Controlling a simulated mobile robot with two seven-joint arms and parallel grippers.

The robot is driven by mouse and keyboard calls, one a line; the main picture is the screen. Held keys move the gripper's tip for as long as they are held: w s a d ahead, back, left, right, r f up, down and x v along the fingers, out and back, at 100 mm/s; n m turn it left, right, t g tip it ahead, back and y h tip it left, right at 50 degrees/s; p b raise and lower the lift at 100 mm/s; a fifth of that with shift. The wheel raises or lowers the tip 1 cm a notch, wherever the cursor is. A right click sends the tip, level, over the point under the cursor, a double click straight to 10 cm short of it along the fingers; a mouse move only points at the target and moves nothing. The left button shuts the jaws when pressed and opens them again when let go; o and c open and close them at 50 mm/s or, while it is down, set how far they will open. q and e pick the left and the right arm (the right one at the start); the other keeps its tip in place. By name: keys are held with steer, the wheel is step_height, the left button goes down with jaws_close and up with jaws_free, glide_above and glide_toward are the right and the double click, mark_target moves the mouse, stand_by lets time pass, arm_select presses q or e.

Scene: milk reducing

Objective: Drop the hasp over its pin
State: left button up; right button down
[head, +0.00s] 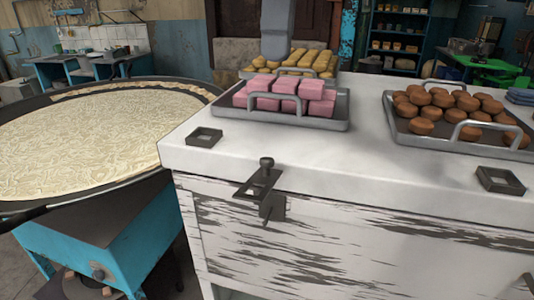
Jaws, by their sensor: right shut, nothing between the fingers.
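A dark metal hasp (259,184) shows at the front edge of the white-topped cabinet, left of the picture's middle. Its slotted plate sticks out at a slant past the edge. A short dark post with a round head (266,163) rises at the plate's far end. I cannot tell whether this is the pin or a knob on the hasp. A dark bracket (272,208) is fixed to the cabinet's front just below the plate. I cannot tell whether the plate sits around a pin. I make out neither gripper, and nothing touches the hasp.
The white cabinet top (330,160) is clear around the hasp. Trays with pink blocks (290,93), brown rounds (455,105) and yellow pieces (300,62) stand behind. Dark square frames (204,138) (500,181) sit near the front edge. A wide round pan (80,145) is at left.

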arm_select(q)
steer(key=shift+s+f, duration=0.1)
arm_select(e)
steer(key=shift+f, duration=0.1)
steer(key=b, duration=0.3)
glide_toward(266, 182)
steer(key=x, duration=0.2)
steer(key=s+b+x, duration=0.1)
steer(key=x, duration=0.2)
steer(key=shift+f, duration=0.1)
arm_select(q)
steer(key=shift+w+d+f+h, duration=0.4)
steer(key=shift+w+d+f, duration=0.2)
steer(key=shift+d+f, duration=0.25)
arm_select(e)
steer(key=shift+s+a+f, duration=0.1)
steer(key=shift+s+f, duration=0.05)
steer(key=shift+f, duration=0.5)
arm_select(q)
steer(key=shift+s, duration=0.1)
arm_select(e)
steer(key=shift+a, duration=0.1)
